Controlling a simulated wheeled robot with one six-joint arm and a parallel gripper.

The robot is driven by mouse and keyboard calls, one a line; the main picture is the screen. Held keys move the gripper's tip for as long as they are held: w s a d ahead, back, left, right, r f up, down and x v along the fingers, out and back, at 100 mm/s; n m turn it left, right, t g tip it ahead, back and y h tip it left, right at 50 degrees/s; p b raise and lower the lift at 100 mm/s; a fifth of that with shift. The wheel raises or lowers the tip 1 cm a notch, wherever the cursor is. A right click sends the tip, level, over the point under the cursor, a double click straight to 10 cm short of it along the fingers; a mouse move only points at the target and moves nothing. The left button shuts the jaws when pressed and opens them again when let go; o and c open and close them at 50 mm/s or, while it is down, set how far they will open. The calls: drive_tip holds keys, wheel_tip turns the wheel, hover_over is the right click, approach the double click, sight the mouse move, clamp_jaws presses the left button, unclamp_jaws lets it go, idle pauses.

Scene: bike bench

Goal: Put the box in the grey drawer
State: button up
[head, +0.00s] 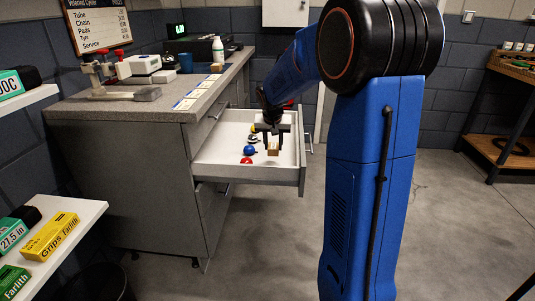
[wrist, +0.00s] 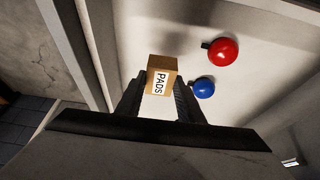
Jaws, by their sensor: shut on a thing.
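The grey drawer (head: 243,175) is pulled out from the bench, with a pale inside. My gripper (head: 272,138) is over the drawer's front right part, pointing down. It is shut on a small brown box (head: 273,151). In the wrist view the box (wrist: 162,68) has a white label reading "PADS" and sits between the two dark fingers (wrist: 159,92). I cannot tell whether the box touches the drawer floor.
A red bell (wrist: 223,52) and a blue bell (wrist: 203,87) lie in the drawer close to the box, with darker items behind. The worktop (head: 150,107) carries a vise and bottle. Shelves with a yellow box (head: 50,237) stand at left.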

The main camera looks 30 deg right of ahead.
sight(273, 155)
drive_tip(key=shift+f, duration=2.75)
drive_tip(key=shift+f, duration=0.1)
drive_tip(key=o, duration=1.1)
drive_tip(key=v, duration=1.1)
drive_tip(key=s+a+r+n, duration=0.1)
drive_tip(key=s+a+r, duration=0.35)
drive_tip(key=s, duration=0.45)
drive_tip(key=s+a+f+n+y, duration=0.1)
drive_tip(key=s+a+n, duration=0.1)
drive_tip(key=s, duration=0.7)
drive_tip(key=s+a+f+n, duration=0.2)
drive_tip(key=s+a, duration=0.3)
drive_tip(key=s, duration=0.4)
drive_tip(key=s+a+f+n+t+y, duration=0.1)
drive_tip(key=s+a, duration=0.3)
drive_tip(key=s, duration=0.5)
drive_tip(key=shift+f+n+y, duration=0.3)
drive_tip(key=shift+f+n, duration=0.05)
drive_tip(key=shift+n, duration=0.05)
